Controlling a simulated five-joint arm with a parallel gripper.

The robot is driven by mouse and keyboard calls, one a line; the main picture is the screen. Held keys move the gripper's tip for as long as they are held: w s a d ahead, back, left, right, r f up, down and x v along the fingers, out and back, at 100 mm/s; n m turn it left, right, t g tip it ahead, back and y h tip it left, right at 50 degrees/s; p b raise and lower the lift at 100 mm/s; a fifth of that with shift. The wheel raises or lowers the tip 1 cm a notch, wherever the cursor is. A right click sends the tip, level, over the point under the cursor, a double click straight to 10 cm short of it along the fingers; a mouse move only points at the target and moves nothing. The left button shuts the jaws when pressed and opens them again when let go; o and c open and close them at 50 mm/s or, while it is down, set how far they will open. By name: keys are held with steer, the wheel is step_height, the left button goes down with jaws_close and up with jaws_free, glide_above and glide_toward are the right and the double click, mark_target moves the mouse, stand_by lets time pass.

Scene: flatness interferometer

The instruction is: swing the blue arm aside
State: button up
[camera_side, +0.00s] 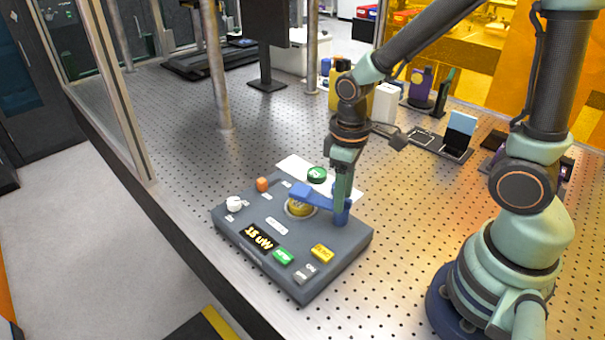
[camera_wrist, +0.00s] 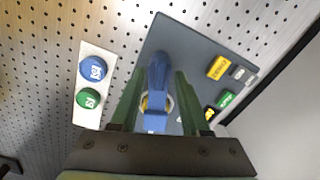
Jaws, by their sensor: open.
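The blue arm (camera_side: 318,196) lies across the top of a dark grey box (camera_side: 240,225). One end is a thick upright blue post (camera_side: 341,218), and the flat part reaches over a round gold-coloured disc (camera_side: 300,209). My gripper (camera_side: 342,196) points down at the post end. In the wrist view its two green fingers (camera_wrist: 158,80) stand apart, one on each side of the blue arm (camera_wrist: 156,75), with gaps visible. The gold disc is partly hidden under the arm (camera_wrist: 147,103).
The box carries an orange knob (camera_side: 262,184), a white knob (camera_side: 233,203), a lit display (camera_side: 258,236), a green button (camera_side: 283,256) and a yellow button (camera_side: 322,252). A white plate (camera_wrist: 90,112) beside it holds a blue cap (camera_wrist: 92,69) and a green cap (camera_wrist: 87,98).

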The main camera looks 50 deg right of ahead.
steer(key=shift+f, duration=0.1)
jaws_close()
stand_by(1.4)
